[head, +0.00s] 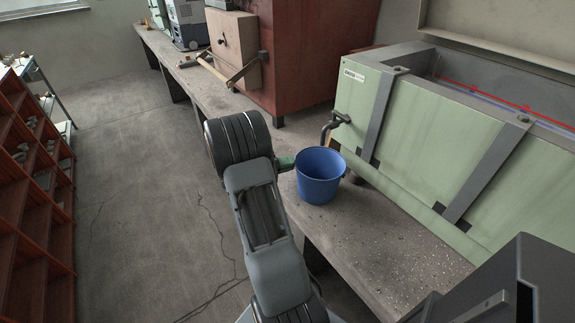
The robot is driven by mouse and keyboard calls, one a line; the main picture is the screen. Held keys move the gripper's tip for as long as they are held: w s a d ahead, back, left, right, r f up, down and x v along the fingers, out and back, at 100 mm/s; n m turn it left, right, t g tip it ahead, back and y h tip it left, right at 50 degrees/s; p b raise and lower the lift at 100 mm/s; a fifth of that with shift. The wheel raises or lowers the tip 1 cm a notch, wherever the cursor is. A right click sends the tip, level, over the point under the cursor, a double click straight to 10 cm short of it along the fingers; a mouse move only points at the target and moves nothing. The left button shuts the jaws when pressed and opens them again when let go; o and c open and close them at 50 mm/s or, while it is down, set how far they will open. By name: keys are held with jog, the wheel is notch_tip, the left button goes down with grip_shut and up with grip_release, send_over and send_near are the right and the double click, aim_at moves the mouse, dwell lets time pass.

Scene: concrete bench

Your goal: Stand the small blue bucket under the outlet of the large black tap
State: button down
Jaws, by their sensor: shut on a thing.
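The small blue bucket (320,188) is upright at the bench's front edge, in the middle of the head view. My gripper (288,162) comes in from the left and is shut on the bucket's left side near the rim; only a green part of it shows beside the bucket. The large black tap (337,121) sticks out of the left end of the pale green tank. Its bent spout appears just behind and above the bucket's far rim. I cannot tell whether the bucket's base touches the bench or whether the outlet is over its opening.
The concrete bench (385,228) is clear to the right of the bucket, in front of the green tank (420,140). A rust-red cabinet (315,50) stands behind. Red shelving (35,190) stands at the left across open floor.

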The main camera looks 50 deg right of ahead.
jog(key=c, duration=1.3)
grip_release()
jog(key=v, duration=1.2)
jog(key=shift+s+a+r+m+t+y+p, duration=0.15)
jog(key=shift+s+a+r+m+t+y, duration=1.6)
jog(key=shift+a+m, duration=2.8)
jog(key=shift+s+a+r+m+t+y+p, duration=0.15)
jog(key=shift+s+a+m+t+y, duration=1)
jog(key=shift+a+m+t+y, duration=3)
jog(key=shift+s+a+r+m+t+y+p, duration=0.15)
jog(key=shift+s+a+r+m+t+y, duration=0.7)
jog(key=shift+a+m, duration=4.05)
jog(key=shift+s+d+m+g+y, duration=0.2)
jog(key=shift+s+d+m+y, duration=0.1)
jog(key=shift+d+m, duration=0.25)
jog(key=shift+s+d+m+g+y, duration=0.15)
jog(key=shift+s+d+m+y, duration=0.15)
jog(key=shift+d+m, duration=0.25)
